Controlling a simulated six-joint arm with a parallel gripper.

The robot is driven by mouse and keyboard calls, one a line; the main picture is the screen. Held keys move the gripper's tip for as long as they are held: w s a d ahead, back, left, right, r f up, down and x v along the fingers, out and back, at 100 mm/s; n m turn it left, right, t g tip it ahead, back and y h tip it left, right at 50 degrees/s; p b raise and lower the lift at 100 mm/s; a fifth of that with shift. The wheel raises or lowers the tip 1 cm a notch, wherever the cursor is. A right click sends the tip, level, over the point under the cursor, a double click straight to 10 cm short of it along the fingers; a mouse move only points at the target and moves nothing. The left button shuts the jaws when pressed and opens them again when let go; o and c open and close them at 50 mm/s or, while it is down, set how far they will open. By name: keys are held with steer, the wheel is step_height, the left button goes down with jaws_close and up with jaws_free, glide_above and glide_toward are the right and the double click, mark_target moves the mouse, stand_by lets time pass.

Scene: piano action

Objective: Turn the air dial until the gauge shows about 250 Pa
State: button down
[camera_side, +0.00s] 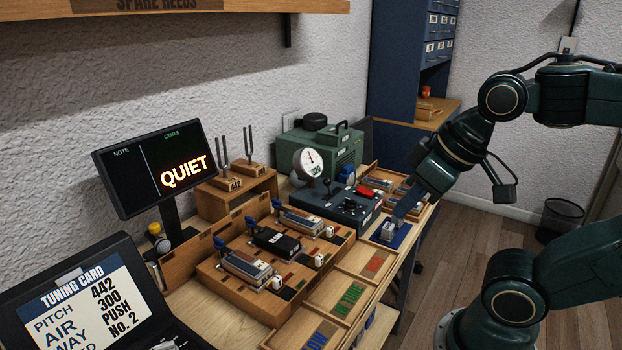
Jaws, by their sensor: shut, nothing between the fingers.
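The round white air gauge (309,161) stands above a dark blue-grey control box (335,208). Its needle points upward; the small digits under it are too small to read surely. A small dark knob (351,203) on the box top looks like the air dial; its marking is not readable. A red switch (366,191) sits to the right of the knob. My gripper (400,212) reaches down from the upper right, just right of the box and apart from the knob. Its jaws are shut and empty; the fingertips are small and dark here.
A blue pad with a grey block (388,231) lies close below my gripper. A wooden tray (377,181) stands behind it. A green blower box (325,148) is behind the gauge. The tuning card (80,300) reads 442, AIR 300. The display (160,168) reads QUIET.

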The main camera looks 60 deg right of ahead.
steer(key=c, duration=2.1)
jaws_free()
steer(key=o, duration=0.7)
steer(key=shift+w+r, duration=0.1)
steer(key=o, duration=0.4)
steer(key=shift+w+d+r, duration=0.1)
steer(key=shift+w+d, duration=0.05)
steer(key=shift+w, duration=0.1)
steer(key=shift+c, duration=0.2)
steer(key=m+g, duration=0.6)
steer(key=m, duration=1.2)
glide_above(351, 204)
steer(key=f, duration=0.6)
steer(key=shift+w+d, duration=0.2)
steer(key=shift+d, duration=0.05)
step_height(351, 204, down, 14)
steer(key=shift+r, duration=0.2)
